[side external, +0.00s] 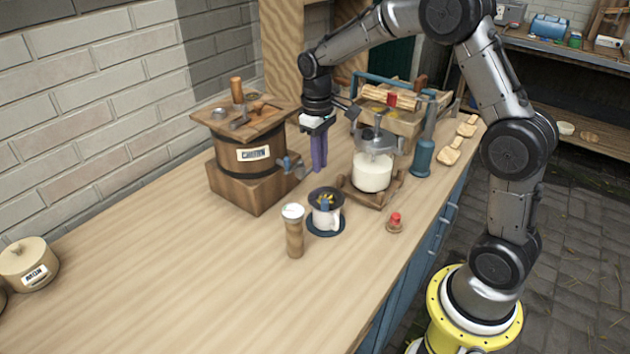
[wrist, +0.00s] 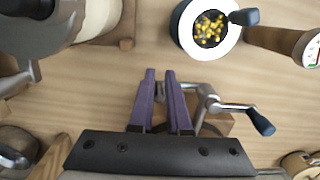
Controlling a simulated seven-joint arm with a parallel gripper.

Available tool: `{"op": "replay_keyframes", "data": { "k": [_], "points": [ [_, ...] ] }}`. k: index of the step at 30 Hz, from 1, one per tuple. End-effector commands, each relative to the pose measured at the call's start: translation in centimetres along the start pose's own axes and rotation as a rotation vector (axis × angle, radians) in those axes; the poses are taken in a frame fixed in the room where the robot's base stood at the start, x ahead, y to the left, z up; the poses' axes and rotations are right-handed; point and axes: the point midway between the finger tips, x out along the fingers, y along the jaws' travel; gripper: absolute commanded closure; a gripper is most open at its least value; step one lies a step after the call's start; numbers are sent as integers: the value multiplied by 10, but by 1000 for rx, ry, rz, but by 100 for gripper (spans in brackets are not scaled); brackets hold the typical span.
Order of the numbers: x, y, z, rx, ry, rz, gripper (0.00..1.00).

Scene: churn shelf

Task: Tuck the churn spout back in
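The churn (side external: 245,152) is a dark-banded wooden barrel on a block, with a label on its front. Its small metal spout with a blue-grey handle (side external: 287,163) sticks out low on its right side. In the wrist view the metal spout (wrist: 208,103) and its dark blue handle (wrist: 262,122) show just right of my fingers. My gripper (side external: 319,168) points down to the right of the spout, with purple fingers (wrist: 161,75). A narrow gap shows between the fingertips and nothing is held. Whether a finger touches the spout cannot be told.
A jar of white liquid (side external: 371,172) and a blue bottle (side external: 423,155) stand to the right.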

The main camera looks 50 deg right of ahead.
Motion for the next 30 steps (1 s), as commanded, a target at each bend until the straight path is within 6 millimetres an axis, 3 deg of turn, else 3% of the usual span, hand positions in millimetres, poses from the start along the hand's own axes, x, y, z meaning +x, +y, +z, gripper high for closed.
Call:
{"op": "replay_keyframes", "data": {
  "k": [1, 8, 30],
  "points": [
    [-5, -3, -16, 1, 58, -1, 62],
    [-6, -3, -17, 1, 59, -1, 62],
    [-58, 0, -10, 3, 51, 2, 62]
  ]
}}
